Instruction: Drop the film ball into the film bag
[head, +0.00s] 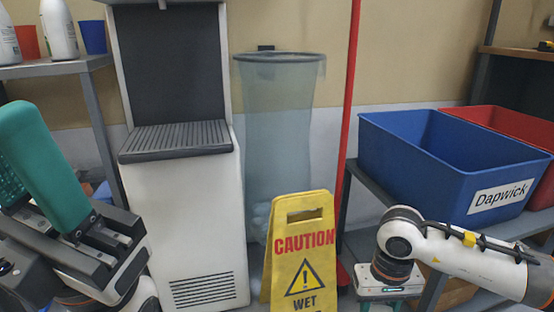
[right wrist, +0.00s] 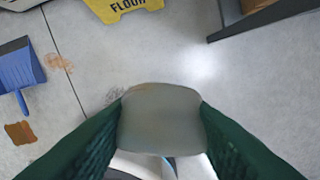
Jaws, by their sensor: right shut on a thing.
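The film bag (head: 279,115) is a tall, translucent bluish bag hanging from a dark ring in the middle of the head view. Pale lumps show at its bottom, partly hidden by the caution sign. In the right wrist view my right gripper (right wrist: 162,122) is shut on the film ball (right wrist: 160,118), a pale grey lump between the green fingers, above the floor.
A yellow caution sign (head: 302,240) stands in front of the bag. A white machine (head: 188,220) stands left of it, and a red pole (head: 350,110) right of it. Blue (head: 415,170) and red (head: 510,125) bins sit on the right rack. A blue dustpan (right wrist: 18,72) lies on the floor.

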